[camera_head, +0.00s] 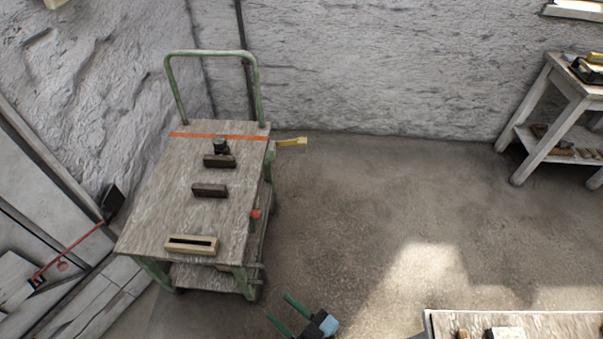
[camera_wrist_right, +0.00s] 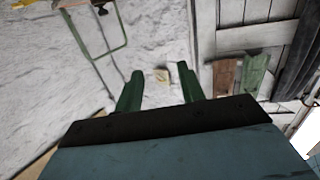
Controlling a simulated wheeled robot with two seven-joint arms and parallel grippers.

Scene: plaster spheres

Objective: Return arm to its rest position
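My right gripper (camera_head: 278,307) is at the bottom of the head view, in front of and right of the green-framed trolley (camera_head: 150,215), apart from it. Its two green fingers are spread with nothing held. In the right wrist view the same gripper (camera_wrist_right: 160,69) is open, with a gap between the fingers. A small pale yellow piece shows in that gap, seemingly far off against the wall. My left gripper is not in view.
On the trolley are two dark blocks (camera_head: 209,190), a small dark object (camera_head: 221,146) and a slotted cream box (camera_head: 191,245). A workbench top (camera_head: 560,325) is at lower right. A stool-like table (camera_head: 545,100) stands far right. Floor between is clear.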

